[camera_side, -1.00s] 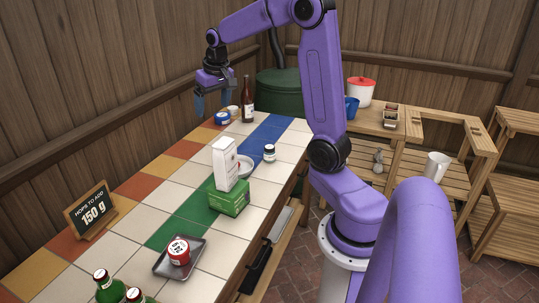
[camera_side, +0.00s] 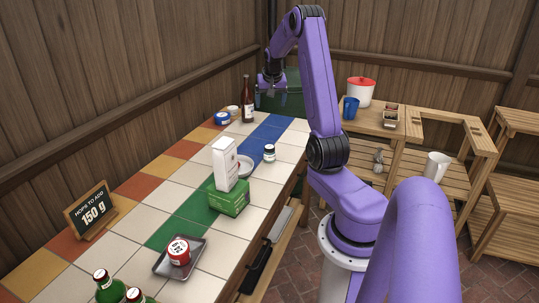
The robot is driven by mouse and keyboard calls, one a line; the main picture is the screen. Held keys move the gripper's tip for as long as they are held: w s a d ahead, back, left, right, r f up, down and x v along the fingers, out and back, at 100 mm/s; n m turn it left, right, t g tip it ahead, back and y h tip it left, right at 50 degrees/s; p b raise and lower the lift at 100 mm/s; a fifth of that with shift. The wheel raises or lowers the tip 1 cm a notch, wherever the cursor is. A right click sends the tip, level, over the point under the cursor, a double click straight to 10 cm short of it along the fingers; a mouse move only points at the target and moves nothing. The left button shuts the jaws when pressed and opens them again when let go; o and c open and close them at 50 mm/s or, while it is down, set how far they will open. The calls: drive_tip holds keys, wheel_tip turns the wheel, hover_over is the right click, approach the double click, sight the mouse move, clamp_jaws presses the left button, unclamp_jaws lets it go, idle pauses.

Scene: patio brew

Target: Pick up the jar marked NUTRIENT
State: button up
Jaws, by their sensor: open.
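No label reading NUTRIENT is legible at this size. A small white jar with a dark lid (camera_side: 269,153) stands upright near the blue tiles. A blue tin (camera_side: 222,118) and a small pale jar (camera_side: 233,110) stand at the far end of the table, beside a brown bottle (camera_side: 246,100). A red-and-white tin (camera_side: 179,251) sits on a grey tray (camera_side: 199,256) at the near end. My gripper (camera_side: 274,98) is open and empty, raised beyond the far end of the table against the dark green barrel. Its fingers are hard to make out there.
A white carton (camera_side: 224,162) and a green box (camera_side: 229,199) stand mid-table, with a white dish (camera_side: 245,167) behind. Green bottles (camera_side: 109,288) and a sign (camera_side: 90,215) are nearer. A wooden side table holds a red-lidded tub (camera_side: 360,92) and a blue cup (camera_side: 350,107).

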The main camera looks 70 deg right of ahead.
approach(268, 148)
drive_tip(key=x, duration=0.7)
drive_tip(key=shift+d+f, duration=0.3)
drive_tip(key=shift+d, duration=0.05)
drive_tip(key=shift+x, duration=3)
drive_tip(key=shift+s+d, duration=0.1)
drive_tip(key=shift+s, duration=0.1)
drive_tip(key=shift+c, duration=0.4)
drive_tip(key=c, duration=1.1)
drive_tip(key=shift+r, duration=0.1)
